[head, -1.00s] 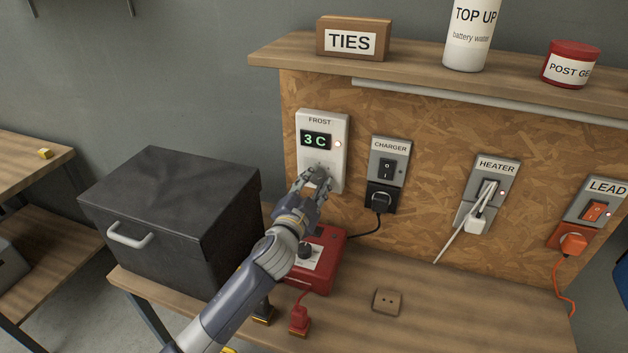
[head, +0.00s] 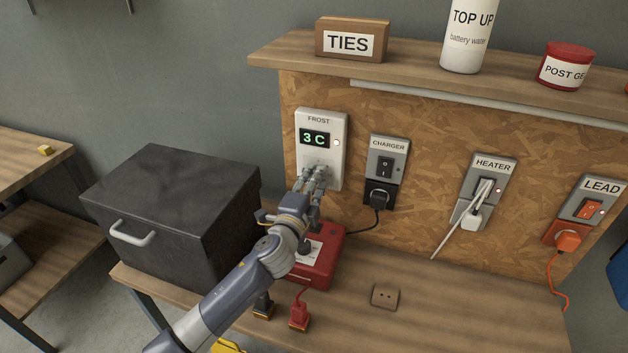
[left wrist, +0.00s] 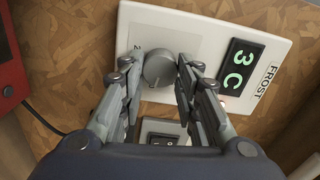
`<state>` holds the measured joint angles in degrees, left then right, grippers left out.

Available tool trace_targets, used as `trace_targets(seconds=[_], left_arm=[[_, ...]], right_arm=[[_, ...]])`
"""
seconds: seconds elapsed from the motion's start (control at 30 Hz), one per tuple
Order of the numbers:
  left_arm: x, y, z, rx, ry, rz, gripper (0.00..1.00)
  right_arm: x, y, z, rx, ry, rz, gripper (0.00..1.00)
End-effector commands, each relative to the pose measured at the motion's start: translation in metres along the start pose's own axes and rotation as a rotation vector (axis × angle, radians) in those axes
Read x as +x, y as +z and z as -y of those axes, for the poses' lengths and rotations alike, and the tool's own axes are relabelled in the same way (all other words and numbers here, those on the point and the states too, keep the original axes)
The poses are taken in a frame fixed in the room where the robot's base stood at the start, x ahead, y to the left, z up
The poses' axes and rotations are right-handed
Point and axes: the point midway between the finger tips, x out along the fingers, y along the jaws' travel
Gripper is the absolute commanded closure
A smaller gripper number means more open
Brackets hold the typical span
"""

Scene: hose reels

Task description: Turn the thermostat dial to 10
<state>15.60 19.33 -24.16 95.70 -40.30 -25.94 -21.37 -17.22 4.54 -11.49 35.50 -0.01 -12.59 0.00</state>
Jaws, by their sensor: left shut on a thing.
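The white FROST thermostat (head: 322,124) is fixed to the chipboard panel, and its display reads 3 C in green. It also shows in the left wrist view (left wrist: 215,35), turned on its side. Its round grey dial (left wrist: 160,68) sits below the display. My left gripper (head: 316,172) is at the dial, and in the left wrist view its fingers (left wrist: 158,70) are on either side of the dial, shut on it. In the head view the fingers mostly hide the dial. My right gripper is not in view.
CHARGER (head: 385,170), HEATER (head: 485,185) and LEAD (head: 585,210) switches are right of the thermostat. A shelf (head: 420,85) overhangs above. The bench's right front is fairly clear.

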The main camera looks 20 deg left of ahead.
Motion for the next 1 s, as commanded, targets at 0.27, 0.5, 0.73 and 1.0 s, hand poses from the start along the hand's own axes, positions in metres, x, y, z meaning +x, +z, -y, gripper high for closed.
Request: trace_targets(seconds=[0.27, 0.5, 0.73, 1.0], left_arm=[[0.0004, 0.0004, 0.0008, 0.029, -0.002, 0.001, 0.94], [0.0004, 0.0005, 0.001, 0.029, -0.002, 0.001, 0.94], [0.0003, 0.0004, 0.0008, 0.028, -0.001, 0.001, 0.49], [-0.001, 0.0002, 0.0001, 0.027, 0.0, 0.0, 0.49]], right_arm=[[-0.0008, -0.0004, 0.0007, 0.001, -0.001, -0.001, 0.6], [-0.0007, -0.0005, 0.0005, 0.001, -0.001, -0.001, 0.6], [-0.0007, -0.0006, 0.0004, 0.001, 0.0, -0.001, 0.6], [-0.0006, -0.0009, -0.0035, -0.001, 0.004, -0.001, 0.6]])
